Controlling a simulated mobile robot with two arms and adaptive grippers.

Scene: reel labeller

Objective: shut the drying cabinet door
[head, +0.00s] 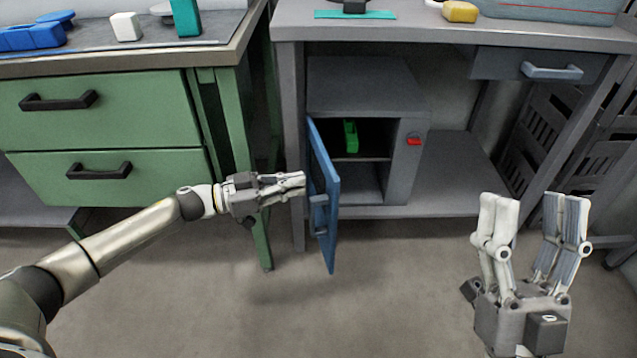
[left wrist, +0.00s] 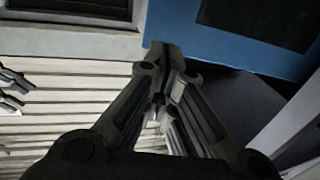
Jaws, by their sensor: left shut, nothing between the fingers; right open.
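The drying cabinet (head: 405,150) is a grey box on the lower shelf of the grey bench. Its blue door (head: 327,190) stands wide open, hinged at the left and swung out toward me, with a blue handle on it. A green item (head: 350,136) sits on the inner shelf. My left gripper (head: 303,183) is shut and empty, its tips at the left side of the door; I cannot tell if they touch. In the left wrist view the fingers (left wrist: 160,50) are closed just below the blue door (left wrist: 220,40). My right gripper (head: 525,205) is open and empty at the lower right.
A green drawer unit (head: 110,125) stands left of the bench, its leg close to my left gripper. The grey bench (head: 450,32) has a drawer with a handle (head: 552,71). Dark crates (head: 560,130) stand at the right. The floor before the cabinet is clear.

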